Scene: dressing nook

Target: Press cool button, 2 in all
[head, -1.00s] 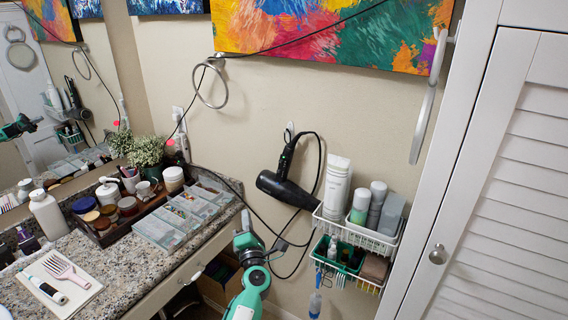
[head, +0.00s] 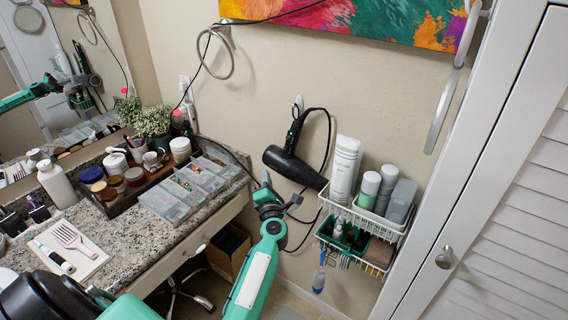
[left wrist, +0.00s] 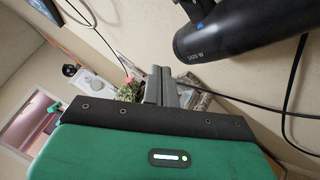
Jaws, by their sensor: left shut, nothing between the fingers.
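The black hair dryer (head: 292,164) hangs on the wall, its dark handle (head: 293,134) pointing up and its barrel sloping down to the right. In the left wrist view the dryer (left wrist: 235,35) shows close up at the upper right, with a small blue spot (left wrist: 200,26) on it; I cannot tell whether this is the cool button. My left gripper (head: 266,178) is just below the dryer's left end in the head view; contact cannot be told. Its fingers (left wrist: 160,86) are shut and empty, left of and below the barrel in the wrist view. My right gripper is not in view.
A black cord (head: 327,135) loops beside the dryer. A white wire rack (head: 365,222) with bottles hangs at its right. The granite counter (head: 100,225) at left carries a tray, clear boxes and a hairbrush. A louvred white door (head: 510,220) stands at right.

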